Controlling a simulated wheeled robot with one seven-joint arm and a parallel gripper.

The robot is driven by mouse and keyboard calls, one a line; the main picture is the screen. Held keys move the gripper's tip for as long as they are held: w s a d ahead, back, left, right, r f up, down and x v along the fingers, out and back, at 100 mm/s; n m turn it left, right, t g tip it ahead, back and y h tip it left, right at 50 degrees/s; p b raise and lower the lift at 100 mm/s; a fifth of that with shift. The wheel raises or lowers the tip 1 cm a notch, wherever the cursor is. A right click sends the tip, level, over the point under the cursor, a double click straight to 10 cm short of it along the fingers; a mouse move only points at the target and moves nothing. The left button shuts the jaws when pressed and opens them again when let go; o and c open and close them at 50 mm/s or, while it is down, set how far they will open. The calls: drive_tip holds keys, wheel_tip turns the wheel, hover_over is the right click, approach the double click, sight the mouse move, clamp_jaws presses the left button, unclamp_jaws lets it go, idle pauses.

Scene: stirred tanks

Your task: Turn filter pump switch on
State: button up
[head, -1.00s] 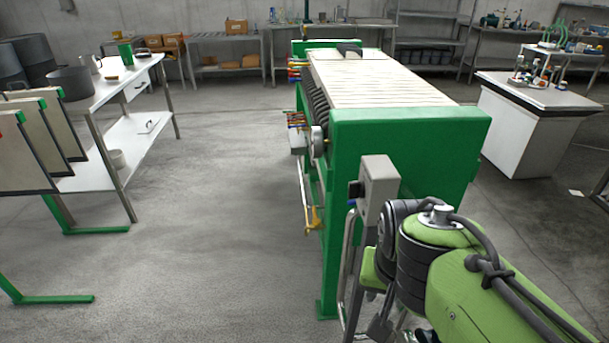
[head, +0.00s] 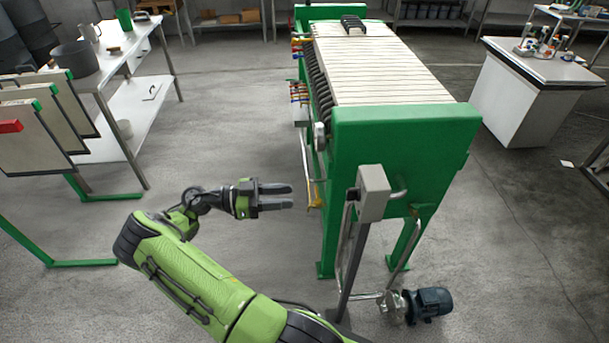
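A grey switch box (head: 374,193) stands on a metal post at the near end of the green filter press (head: 400,140). Its switch cannot be made out in this view. The pump with its dark blue motor (head: 430,303) sits on the floor at the lower right of the post. My gripper (head: 290,196) is left of the switch box, clearly apart from it. Its two dark fingers point right with a gap between them, and nothing is held.
Coloured taps (head: 299,92) and a yellow-handled fitting (head: 316,193) line the press's left side. A white table (head: 135,75) and green-framed plates (head: 30,125) stand at the left. A white cabinet (head: 520,95) is at the right. The floor between the table and press is clear.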

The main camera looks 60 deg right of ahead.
sight(353, 194)
drive_tip(key=p+x, duration=0.2)
drive_tip(key=x, duration=1.3)
drive_tip(key=shift+s+d, duration=0.15)
drive_tip(key=shift+s, duration=0.25)
drive_tip(key=shift+r, duration=0.1)
clamp_jaws()
